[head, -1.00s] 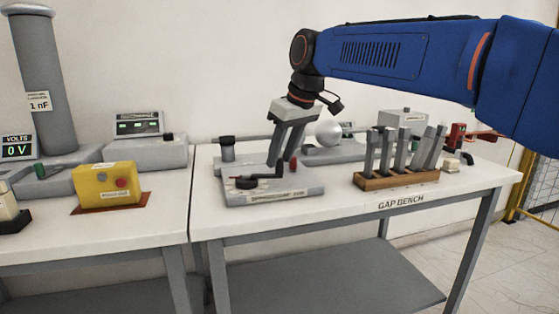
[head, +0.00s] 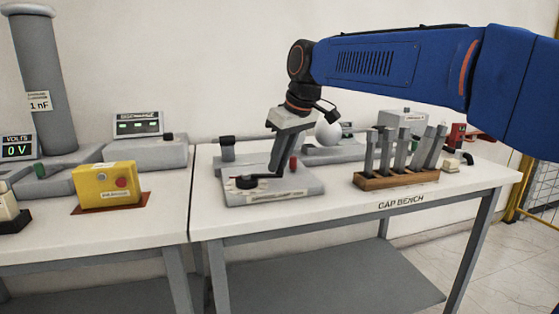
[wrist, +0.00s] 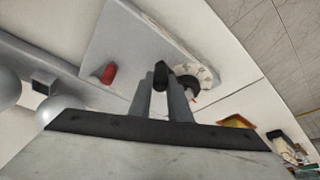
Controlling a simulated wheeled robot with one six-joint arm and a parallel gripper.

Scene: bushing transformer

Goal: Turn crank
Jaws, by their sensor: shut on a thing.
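The crank (head: 247,182) has a round black hub and a dark arm, and sits on a grey base (head: 237,199) on the bench. My gripper (head: 275,172) points down over the base, its jaws shut on the crank's handle end at the right of the hub. In the wrist view, my gripper (wrist: 163,80) has its two fingers around the dark end of the crank (wrist: 165,69), beside a pale marked dial. The fingers hide most of the handle. A red upright peg (head: 293,162) stands close to the right of the fingers, apart from them; the wrist view shows it too (wrist: 109,73).
A wooden rack (head: 395,180) with several grey upright pieces stands to the right. A silver sphere (head: 328,134) is behind my gripper. The front bench edge is clear.

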